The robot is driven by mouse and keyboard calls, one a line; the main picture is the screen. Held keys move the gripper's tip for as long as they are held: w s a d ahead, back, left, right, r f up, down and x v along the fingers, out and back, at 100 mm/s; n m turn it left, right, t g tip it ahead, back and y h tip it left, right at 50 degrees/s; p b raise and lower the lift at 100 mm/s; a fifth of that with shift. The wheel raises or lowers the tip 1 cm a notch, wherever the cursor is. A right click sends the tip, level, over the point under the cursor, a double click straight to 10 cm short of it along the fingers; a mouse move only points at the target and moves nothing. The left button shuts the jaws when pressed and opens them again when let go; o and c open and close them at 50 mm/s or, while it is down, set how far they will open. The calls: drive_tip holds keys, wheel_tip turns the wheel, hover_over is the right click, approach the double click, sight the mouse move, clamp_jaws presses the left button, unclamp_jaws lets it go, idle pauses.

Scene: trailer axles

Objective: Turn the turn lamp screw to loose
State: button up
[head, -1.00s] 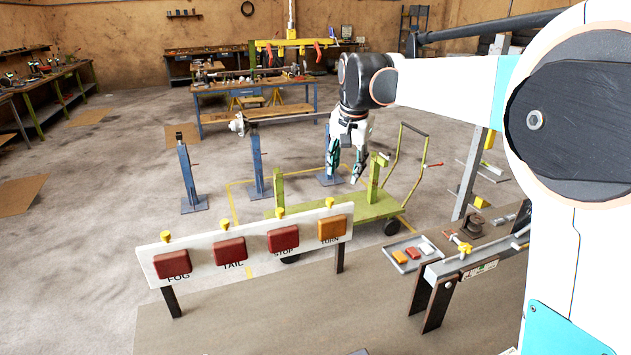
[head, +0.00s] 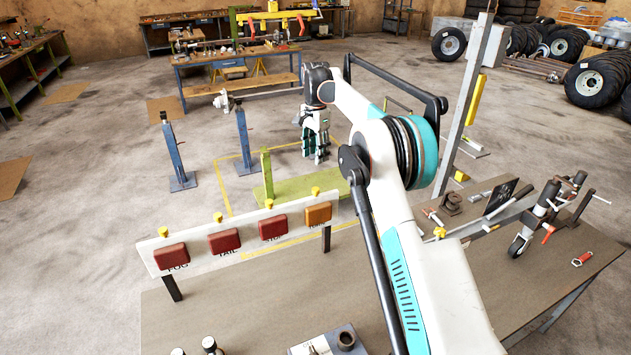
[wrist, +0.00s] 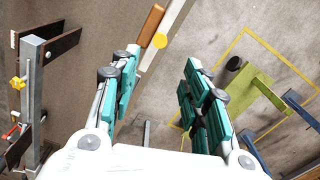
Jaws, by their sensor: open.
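The white lamp board (head: 196,262) stands on the bench with red FOG, TAIL and STOP lamps and an orange turn lamp (head: 318,214) at its right end. A small yellow screw, the turn lamp screw (head: 315,191), sits on the board's top edge above the orange lamp. In the wrist view the orange lamp (wrist: 151,24) and the yellow screw (wrist: 160,41) are at top centre, beyond the fingertips. My gripper (head: 316,158) is open and empty, pointing down beyond the board, above the green cart. It also shows in the wrist view (wrist: 160,65), with its teal-padded fingers apart.
Other yellow screws top the red lamps. The green cart (head: 282,190) and blue stands (head: 178,150) are on the floor behind the board. My arm crosses the bench's right side, near a grey rail and a jockey wheel (head: 520,245).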

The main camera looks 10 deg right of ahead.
sight(315, 189)
wheel_tip(315, 189, down, 14)
drive_tip(key=shift+f+p, duration=0.1)
drive_tip(key=shift+p, duration=0.3)
drive_tip(key=shift+c, duration=0.2)
clamp_jaws()
